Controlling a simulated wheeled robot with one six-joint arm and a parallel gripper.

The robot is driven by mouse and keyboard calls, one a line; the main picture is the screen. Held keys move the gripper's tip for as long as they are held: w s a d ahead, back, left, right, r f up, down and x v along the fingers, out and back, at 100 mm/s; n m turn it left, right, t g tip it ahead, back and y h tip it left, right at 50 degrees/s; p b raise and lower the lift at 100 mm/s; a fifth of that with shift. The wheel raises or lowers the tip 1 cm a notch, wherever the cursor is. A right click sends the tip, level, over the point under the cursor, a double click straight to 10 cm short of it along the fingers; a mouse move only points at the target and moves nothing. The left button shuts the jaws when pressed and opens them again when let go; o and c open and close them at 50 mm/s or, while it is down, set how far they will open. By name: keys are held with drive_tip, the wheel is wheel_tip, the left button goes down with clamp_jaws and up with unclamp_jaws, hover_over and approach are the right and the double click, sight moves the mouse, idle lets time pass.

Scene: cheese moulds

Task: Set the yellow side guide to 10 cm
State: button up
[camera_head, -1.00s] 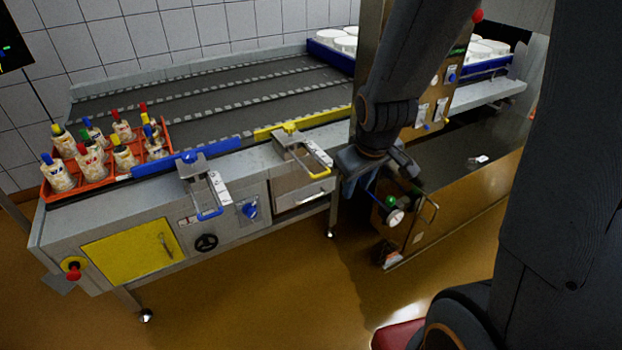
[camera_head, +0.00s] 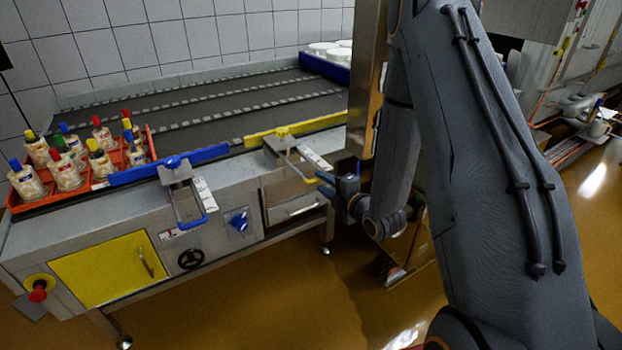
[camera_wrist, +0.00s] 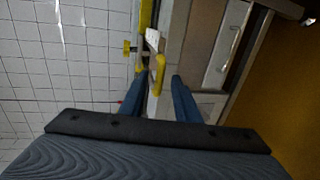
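The yellow side guide (camera_head: 312,127) is a long bar along the near edge of the conveyor. Its bracket has a yellow knob (camera_head: 282,132), a white scale strip (camera_head: 315,158) too small to read, and a yellow handle (camera_head: 309,180) sticking out at the front. My gripper (camera_head: 328,184) is at the right of that handle, by the conveyor's front side. In the wrist view the yellow handle (camera_wrist: 159,72) shows between and just ahead of the blue fingertips of my gripper (camera_wrist: 158,84). The fingers are apart and empty. Contact with the handle cannot be told.
A blue side guide (camera_head: 168,165) with its own handle and scale is at the left. An orange crate (camera_head: 88,187) of bottles stands on the conveyor's left end. The floor in front is clear.

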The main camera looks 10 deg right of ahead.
drive_tip(key=x, duration=0.7)
drive_tip(key=shift+p, duration=0.4)
drive_tip(key=shift+w, duration=0.1)
clamp_jaws()
